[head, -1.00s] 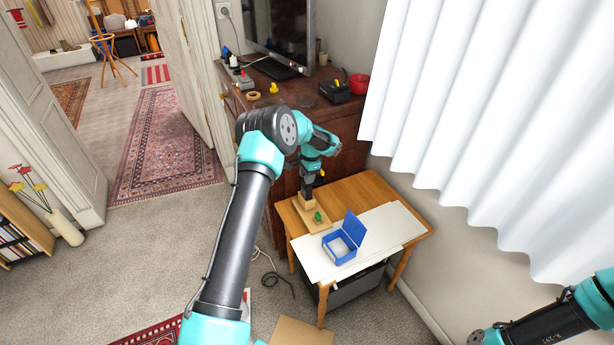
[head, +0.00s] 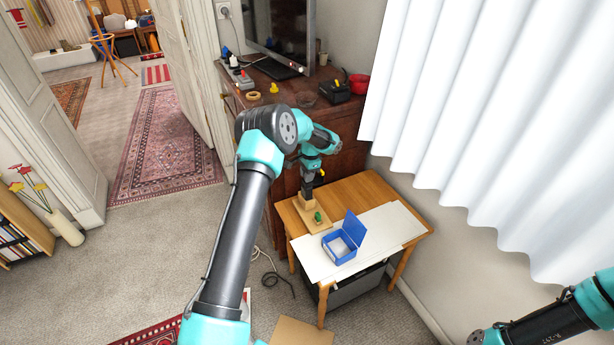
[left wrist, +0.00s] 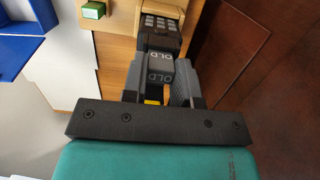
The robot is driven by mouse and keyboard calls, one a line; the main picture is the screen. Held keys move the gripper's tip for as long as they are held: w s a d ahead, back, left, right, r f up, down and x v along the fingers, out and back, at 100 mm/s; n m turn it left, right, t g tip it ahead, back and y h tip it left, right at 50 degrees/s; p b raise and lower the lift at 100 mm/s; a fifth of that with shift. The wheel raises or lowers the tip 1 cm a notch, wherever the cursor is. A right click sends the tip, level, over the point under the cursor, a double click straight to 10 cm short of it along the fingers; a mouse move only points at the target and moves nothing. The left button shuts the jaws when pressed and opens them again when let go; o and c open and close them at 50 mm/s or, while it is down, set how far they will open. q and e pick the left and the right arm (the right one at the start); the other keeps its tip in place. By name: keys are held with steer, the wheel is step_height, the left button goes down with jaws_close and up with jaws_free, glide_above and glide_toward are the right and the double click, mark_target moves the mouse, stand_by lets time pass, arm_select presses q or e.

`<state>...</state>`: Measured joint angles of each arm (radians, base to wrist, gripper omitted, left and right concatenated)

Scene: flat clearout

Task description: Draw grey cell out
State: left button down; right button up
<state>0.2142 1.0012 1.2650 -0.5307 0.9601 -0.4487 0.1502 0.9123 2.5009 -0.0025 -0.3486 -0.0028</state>
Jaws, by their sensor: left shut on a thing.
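A grey cell (left wrist: 160,68) marked OLD is between the fingers of my left gripper (left wrist: 158,82) in the left wrist view. The gripper is shut on it. Just beyond it is a dark holder (left wrist: 160,40) on a wooden base; whether the cell is still partly inside it is hidden. In the head view my left gripper (head: 308,190) points down over the wooden base (head: 313,226) on the small table, and the cell is too small to make out. Only part of my right arm shows at the lower right; its gripper is out of view.
An open blue box (head: 340,248) stands on a white sheet (head: 392,228) on the table (head: 362,187). A green block (left wrist: 93,10) sits on the base. A dark wooden cabinet (head: 345,128) stands behind the table. The sheet right of the box is clear.

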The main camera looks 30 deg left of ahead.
arm_select(q)
steer(key=shift+r, duration=1.05)
steer(key=shift+r, duration=0.45)
steer(key=shift+r, duration=1.95)
steer(key=shift+f, duration=0.1)
